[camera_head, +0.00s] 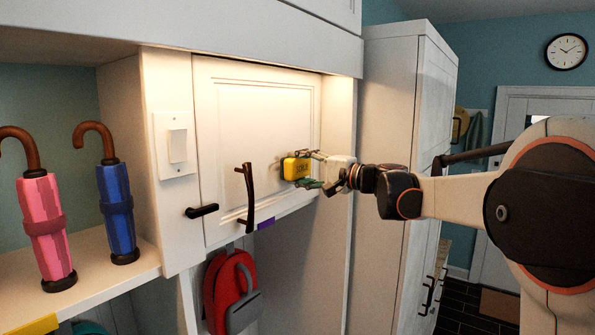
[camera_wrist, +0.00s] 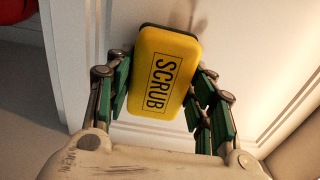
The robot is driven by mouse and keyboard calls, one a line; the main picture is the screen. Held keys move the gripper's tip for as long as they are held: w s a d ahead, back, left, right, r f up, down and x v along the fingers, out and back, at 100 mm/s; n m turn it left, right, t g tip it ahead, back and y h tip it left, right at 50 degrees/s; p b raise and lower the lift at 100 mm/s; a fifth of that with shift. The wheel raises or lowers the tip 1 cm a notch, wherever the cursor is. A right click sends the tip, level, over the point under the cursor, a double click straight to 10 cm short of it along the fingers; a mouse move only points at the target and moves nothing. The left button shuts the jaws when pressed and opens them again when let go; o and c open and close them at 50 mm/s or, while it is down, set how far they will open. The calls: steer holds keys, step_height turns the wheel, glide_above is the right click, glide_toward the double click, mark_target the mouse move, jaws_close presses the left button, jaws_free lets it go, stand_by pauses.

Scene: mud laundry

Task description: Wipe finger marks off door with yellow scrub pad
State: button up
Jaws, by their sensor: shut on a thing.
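The yellow scrub pad (camera_head: 296,168) is held by my gripper (camera_head: 311,168) at the white cabinet door (camera_head: 262,110). In the wrist view the pad (camera_wrist: 165,72) shows the word SCRUB and a dark edge. It sits tilted between the green-lined fingers of my gripper (camera_wrist: 160,95). The pad's dark side faces the door; I cannot tell whether it touches. Faint brownish marks (camera_wrist: 200,20) show on the door beside the pad in the wrist view; I cannot tell whether they are finger marks or shadow.
A dark handle (camera_head: 249,198) stands out from the door, left of the pad. A black lever (camera_head: 202,211) and a light switch (camera_head: 177,145) are further left. Pink (camera_head: 47,225) and blue (camera_head: 117,210) umbrellas stand on the left shelf. A red backpack (camera_head: 222,290) hangs below.

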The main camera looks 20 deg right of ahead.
mark_target(269, 172)
steer(key=w+d, duration=0.1)
steer(key=d, duration=0.1)
steer(key=w+d, duration=0.2)
steer(key=shift+w+d, duration=0.2)
stand_by(0.4)
steer(key=shift+s, duration=0.1)
steer(key=shift+s+a+b, duration=0.15)
steer(key=shift+s+a, duration=1.25)
steer(key=shift+a, duration=0.55)
steer(key=shift+s+a+b, duration=0.2)
steer(key=shift+s+a, duration=1.25)
steer(key=shift+a, duration=0.55)
steer(key=shift+s+a+b, duration=0.15)
steer(key=shift+s+a, duration=1.25)
steer(key=shift+a, duration=0.55)
steer(key=shift+d, duration=0.1)
steer(key=shift+v, duration=2.95)
